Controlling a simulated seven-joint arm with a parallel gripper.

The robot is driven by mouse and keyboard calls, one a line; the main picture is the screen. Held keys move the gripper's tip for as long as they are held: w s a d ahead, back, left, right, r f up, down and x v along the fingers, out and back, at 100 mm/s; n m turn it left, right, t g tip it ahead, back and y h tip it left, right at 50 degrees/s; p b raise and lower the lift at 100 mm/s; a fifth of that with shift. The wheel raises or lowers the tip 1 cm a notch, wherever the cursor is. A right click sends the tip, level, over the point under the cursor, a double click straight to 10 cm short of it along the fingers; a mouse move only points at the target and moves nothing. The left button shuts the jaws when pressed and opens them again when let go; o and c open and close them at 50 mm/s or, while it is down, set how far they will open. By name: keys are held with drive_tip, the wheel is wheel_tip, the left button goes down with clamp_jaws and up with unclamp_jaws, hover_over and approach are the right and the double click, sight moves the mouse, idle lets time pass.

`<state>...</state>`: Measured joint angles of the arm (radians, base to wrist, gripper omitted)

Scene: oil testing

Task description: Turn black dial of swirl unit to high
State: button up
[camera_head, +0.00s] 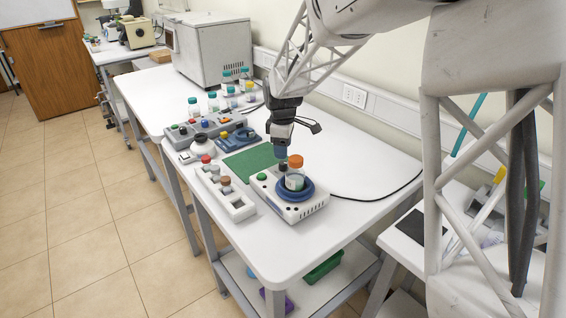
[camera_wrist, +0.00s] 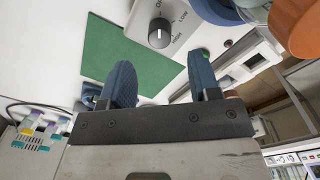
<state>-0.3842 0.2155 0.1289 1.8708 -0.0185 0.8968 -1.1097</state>
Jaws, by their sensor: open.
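The swirl unit (camera_head: 301,212) is a white box near the front of the table, with a blue round platform (camera_head: 308,191) on top. A bottle with an orange cap (camera_head: 295,161) stands on the platform; the cap also shows at the right of the wrist view (camera_wrist: 298,28). The black dial (camera_wrist: 160,33) shows in the wrist view beside printed LOW and HIGH labels. It has a white mark; I cannot tell exactly which label it points to. My gripper (camera_wrist: 161,60) is open, with the dial ahead between the lines of its blue fingers. In the head view my gripper (camera_head: 280,153) hangs just above the dial's corner.
A green button (camera_head: 262,177) is on the unit. A white rack (camera_head: 238,208) with bottles stands left of it, and a green mat (camera_head: 248,163) lies behind. A grey control unit (camera_head: 207,128) is farther back. The table's front right is clear; a black cable (camera_head: 375,198) crosses it.

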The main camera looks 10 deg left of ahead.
sight(283, 163)
drive_tip(key=shift+w+f, duration=0.1)
drive_tip(key=shift+f, duration=3)
drive_tip(key=c, duration=0.9)
